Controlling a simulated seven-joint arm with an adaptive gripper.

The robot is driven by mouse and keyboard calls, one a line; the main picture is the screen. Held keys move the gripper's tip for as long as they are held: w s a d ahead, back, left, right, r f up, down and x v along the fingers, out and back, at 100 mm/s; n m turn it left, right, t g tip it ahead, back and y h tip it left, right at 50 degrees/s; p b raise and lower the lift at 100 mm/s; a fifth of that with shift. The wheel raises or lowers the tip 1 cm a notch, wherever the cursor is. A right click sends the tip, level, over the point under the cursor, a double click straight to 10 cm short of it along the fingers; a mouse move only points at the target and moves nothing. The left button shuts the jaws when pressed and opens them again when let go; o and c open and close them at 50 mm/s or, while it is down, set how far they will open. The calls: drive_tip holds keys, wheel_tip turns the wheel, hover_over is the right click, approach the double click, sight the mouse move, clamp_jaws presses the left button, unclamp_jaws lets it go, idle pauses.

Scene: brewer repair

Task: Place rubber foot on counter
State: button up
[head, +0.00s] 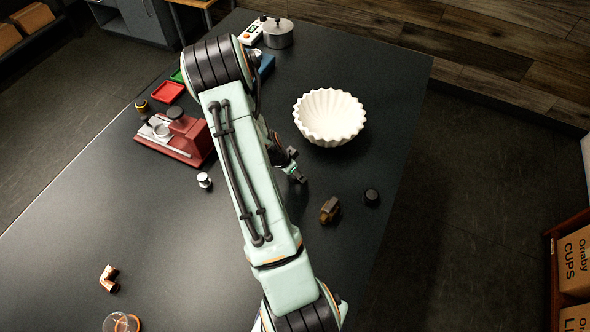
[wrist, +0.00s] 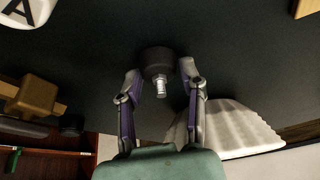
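The rubber foot (wrist: 157,60), a short black cylinder with a silver stud, lies between the two fingertips of my gripper (wrist: 160,74) in the wrist view. Its stud points back toward the palm. The fingertips stand at either side of it, at or very near its sides; I cannot tell whether they press on it. My gripper (head: 297,167) shows low over the dark counter (head: 250,285) in the head view, partly behind my arm. The foot cannot be made out there, and whether it touches the counter is unclear.
A white fluted bowl (head: 330,117) stands close behind my gripper. A brown block (head: 329,210) and a black cylinder (head: 371,196) lie to its right. A red machine (head: 180,140) and a small white-topped part (head: 204,181) are left.

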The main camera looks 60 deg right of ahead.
drive_tip(key=shift+o, duration=0.6)
drive_tip(key=shift+r, duration=0.1)
drive_tip(key=shift+r, duration=0.2)
drive_tip(key=v, duration=1.2)
